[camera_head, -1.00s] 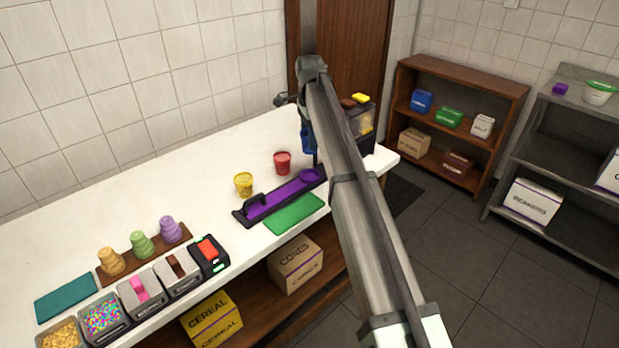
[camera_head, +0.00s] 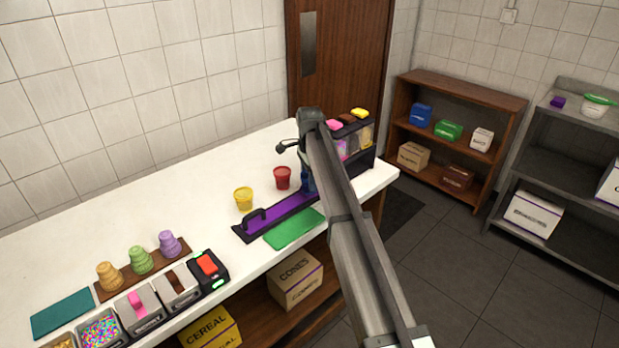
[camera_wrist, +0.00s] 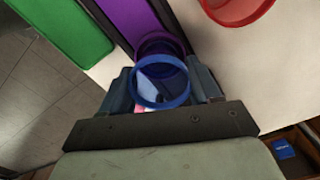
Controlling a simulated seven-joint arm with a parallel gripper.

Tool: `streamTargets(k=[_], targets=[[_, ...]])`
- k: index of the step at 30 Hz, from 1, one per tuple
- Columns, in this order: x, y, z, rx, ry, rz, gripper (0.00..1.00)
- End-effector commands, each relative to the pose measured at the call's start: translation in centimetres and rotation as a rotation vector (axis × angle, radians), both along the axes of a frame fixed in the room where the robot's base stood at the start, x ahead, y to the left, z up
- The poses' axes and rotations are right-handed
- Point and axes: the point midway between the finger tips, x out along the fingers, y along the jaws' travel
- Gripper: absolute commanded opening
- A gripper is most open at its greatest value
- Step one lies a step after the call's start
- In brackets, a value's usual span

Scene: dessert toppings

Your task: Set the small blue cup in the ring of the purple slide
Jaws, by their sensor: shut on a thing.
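The small blue cup (camera_wrist: 163,95) is held between the two fingers of my gripper (camera_wrist: 160,84), which is shut on it. In the head view the cup (camera_head: 308,183) shows as a blue patch, mostly hidden by my arm, at the right end of the purple slide (camera_head: 272,212). In the wrist view the slide (camera_wrist: 131,22) runs up from its purple ring (camera_wrist: 160,42). The ring's near part is hidden behind the cup. The cup overlaps the ring in the picture; I cannot tell its height or whether they touch.
A red cup (camera_head: 283,177) stands close beside the slide's right end, and a yellow cup (camera_head: 243,198) stands further left. A green mat (camera_head: 294,229) lies along the slide's front side. A topping holder (camera_head: 366,157) stands behind my arm.

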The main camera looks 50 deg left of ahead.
Motion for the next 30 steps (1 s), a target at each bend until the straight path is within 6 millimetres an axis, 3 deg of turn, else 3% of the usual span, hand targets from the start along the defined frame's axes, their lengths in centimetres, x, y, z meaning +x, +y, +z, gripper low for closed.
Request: streamTargets(k=[12,13,18,21,30], targets=[[0.01,0.02,-0.42,0.001,0.000,0.000,0.34],[0.02,0.02,-0.38,0.001,0.000,0.000,0.65],[0.02,0.02,-0.36,0.001,0.000,0.000,0.81],[0.01,0.03,-0.36,0.001,0.000,0.000,0.88],[0.02,0.03,0.05,0.001,0.000,0.000,0.88]])
